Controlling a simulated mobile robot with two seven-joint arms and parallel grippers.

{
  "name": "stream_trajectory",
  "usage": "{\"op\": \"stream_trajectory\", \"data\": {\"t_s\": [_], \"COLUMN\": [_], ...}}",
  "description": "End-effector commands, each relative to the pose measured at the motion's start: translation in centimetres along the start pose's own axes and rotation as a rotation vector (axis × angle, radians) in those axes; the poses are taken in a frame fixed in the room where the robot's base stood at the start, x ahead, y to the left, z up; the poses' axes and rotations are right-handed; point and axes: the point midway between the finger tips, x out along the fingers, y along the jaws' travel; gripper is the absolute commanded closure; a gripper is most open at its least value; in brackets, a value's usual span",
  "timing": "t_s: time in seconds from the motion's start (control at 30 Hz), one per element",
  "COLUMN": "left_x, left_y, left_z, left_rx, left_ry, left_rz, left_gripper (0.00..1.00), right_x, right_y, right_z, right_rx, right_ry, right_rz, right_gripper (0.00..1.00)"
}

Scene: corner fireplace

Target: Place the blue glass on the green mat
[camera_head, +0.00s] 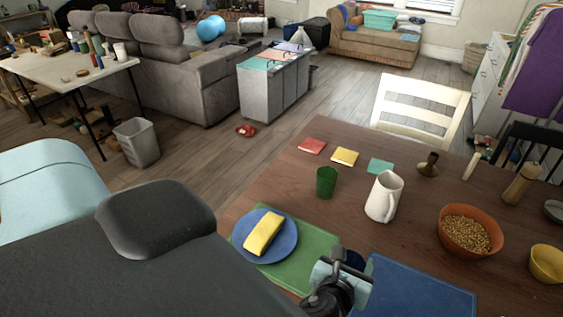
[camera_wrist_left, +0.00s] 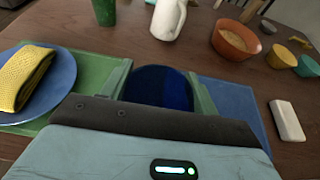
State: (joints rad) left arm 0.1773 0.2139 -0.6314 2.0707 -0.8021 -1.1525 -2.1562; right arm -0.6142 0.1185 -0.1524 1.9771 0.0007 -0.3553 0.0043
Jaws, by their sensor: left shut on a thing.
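The blue glass (camera_wrist_left: 158,88) is dark blue and sits between the two fingers of my left gripper (camera_wrist_left: 161,95), which is shut on it. In the head view a part of the blue glass (camera_head: 355,260) shows behind my left gripper (camera_head: 343,268). The green mat (camera_head: 318,240) lies on the table, with a blue plate (camera_head: 240,233) and a folded yellow cloth (camera_head: 263,232) on its left part. The glass is over the gap between the green mat's right edge and the blue mat. I cannot tell whether its base touches anything. My right gripper is not in view.
A blue mat (camera_head: 420,292) lies to the right. A green cup (camera_head: 326,182) and a white pitcher (camera_head: 383,197) stand behind the green mat. An orange bowl of cereal (camera_head: 440,225) and a yellow bowl (camera_head: 547,264) are further right. A white block (camera_wrist_left: 286,120) lies beyond the blue mat.

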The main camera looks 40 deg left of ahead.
Motion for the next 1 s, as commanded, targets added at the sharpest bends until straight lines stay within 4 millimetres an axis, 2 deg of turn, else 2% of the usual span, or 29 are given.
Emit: {"op": "stream_trajectory", "data": {"t_s": [0.17, 0.6, 0.8, 1.0], "left_x": [1.3, 7.2, 8.6, 8.8], "left_y": [1.9, 9.6, 11.4, 11.7], "left_z": [0.5, 2.0, 2.2, 2.3], "left_rx": [0.003, 0.003, 0.001, 0.001], "left_ry": [-0.004, -0.004, -0.002, -0.002], "left_rz": [0.004, 0.003, 0.001, 0.000], "left_gripper": [0.72, 0.72, 0.72, 0.72], "right_x": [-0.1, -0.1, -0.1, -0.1], "right_y": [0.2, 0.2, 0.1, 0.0], "right_z": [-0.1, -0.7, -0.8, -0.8], "right_rx": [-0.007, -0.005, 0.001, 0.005], "right_ry": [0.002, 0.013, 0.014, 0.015], "right_rz": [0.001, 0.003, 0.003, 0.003], "right_gripper": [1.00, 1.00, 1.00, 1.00]}}
